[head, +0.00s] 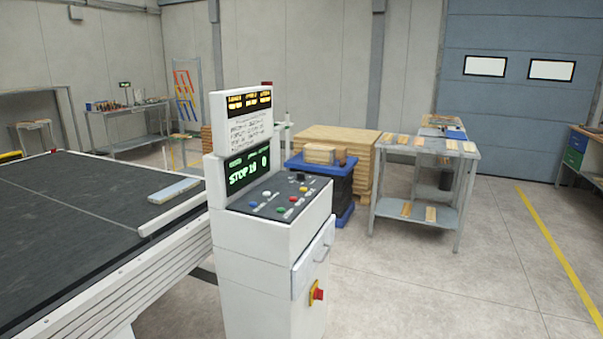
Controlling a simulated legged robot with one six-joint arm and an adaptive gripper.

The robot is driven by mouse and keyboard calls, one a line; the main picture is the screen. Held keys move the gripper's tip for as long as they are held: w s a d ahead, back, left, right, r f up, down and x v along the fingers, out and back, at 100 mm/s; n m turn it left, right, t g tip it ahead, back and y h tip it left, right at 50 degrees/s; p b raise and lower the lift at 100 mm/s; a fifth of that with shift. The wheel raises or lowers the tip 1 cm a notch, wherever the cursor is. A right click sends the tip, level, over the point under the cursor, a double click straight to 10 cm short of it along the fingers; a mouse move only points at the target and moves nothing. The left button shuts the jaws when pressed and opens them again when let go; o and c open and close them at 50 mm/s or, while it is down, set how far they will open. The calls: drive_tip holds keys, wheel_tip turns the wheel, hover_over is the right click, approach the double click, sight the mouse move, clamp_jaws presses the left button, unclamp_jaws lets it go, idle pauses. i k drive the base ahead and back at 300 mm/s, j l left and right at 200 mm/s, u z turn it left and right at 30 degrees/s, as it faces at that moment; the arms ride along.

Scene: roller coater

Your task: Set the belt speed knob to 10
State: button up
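The control panel (280,198) is the sloped dark top of a white console (265,255) in the middle of the head view. It carries several small coloured buttons, including a blue one (254,204), a green one (281,209) and a red one (293,199). A small dark knob (301,177) shows near the panel's far right edge. Its label and pointer are too small to read, so I cannot tell whether it is the belt speed knob. A green-lit display (248,171) above the panel reads "STOP" and blurred digits. My gripper is not in view.
A dark conveyor belt (80,215) adjoins the console on the left, with a pale board (174,190) on it. A red emergency knob (318,294) sticks out from the console's right side. A metal table (425,150) stands behind right. The floor (440,290) at front right is clear.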

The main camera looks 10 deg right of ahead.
sight(300, 176)
drive_tip(key=i+l, duration=0.25)
drive_tip(key=i, duration=0.2)
drive_tip(key=i+l, duration=0.3)
drive_tip(key=i, duration=0.15)
drive_tip(key=i+l, duration=0.25)
drive_tip(key=i, duration=0.2)
drive_tip(key=i+l, duration=0.3)
drive_tip(key=i, duration=0.15)
drive_tip(key=i+l, duration=0.25)
drive_tip(key=i, duration=0.2)
drive_tip(key=i+l+z, duration=0.1)
drive_tip(key=i+l, duration=0.2)
drive_tip(key=i, duration=0.15)
